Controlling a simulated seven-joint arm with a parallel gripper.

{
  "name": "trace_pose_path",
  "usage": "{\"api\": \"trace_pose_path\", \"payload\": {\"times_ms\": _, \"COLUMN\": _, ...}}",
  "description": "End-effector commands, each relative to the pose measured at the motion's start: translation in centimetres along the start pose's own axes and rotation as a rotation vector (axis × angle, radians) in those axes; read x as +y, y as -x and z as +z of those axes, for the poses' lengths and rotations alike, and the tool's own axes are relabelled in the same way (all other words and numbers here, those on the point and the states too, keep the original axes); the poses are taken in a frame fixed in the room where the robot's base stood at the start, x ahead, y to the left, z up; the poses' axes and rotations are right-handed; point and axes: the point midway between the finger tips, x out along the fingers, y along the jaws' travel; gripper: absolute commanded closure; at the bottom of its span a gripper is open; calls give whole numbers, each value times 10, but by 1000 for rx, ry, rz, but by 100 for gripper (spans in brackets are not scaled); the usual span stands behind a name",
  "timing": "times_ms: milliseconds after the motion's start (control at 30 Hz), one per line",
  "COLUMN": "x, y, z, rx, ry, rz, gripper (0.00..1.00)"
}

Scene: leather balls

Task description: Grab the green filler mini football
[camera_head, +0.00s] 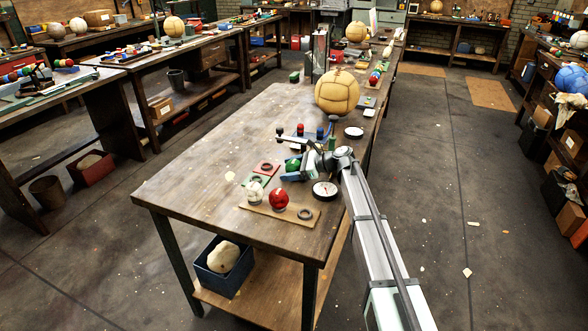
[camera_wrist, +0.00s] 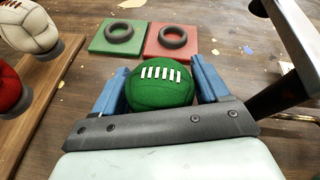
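The green mini football (camera_wrist: 160,86), with white laces, sits between the two blue fingers of my gripper (camera_wrist: 162,82) in the wrist view. A finger lies close along each side of it, with no clear gap; I cannot tell whether they press on it. The gripper's dark bar hides the ball's lower edge. In the head view the green ball (camera_head: 292,164) shows small beside my gripper (camera_head: 296,168), low over the near part of the table. What is under the ball is hidden.
A red ball (camera_head: 279,199) and a white ball (camera_head: 255,191) stand on a wooden board at the table's front. A green pad (camera_wrist: 118,51) and a red pad (camera_wrist: 152,42) bear dark rings beyond the ball. A round dial (camera_head: 325,190) and large tan ball (camera_head: 337,91) are nearby.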

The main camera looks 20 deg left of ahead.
Motion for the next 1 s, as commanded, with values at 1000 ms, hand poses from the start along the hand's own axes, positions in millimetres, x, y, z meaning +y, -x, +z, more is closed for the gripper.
{"api": "trace_pose_path", "payload": {"times_ms": 1000, "x": -10, "y": 20, "z": 48, "rx": 0, "ry": 3, "rz": -1, "gripper": 65}}
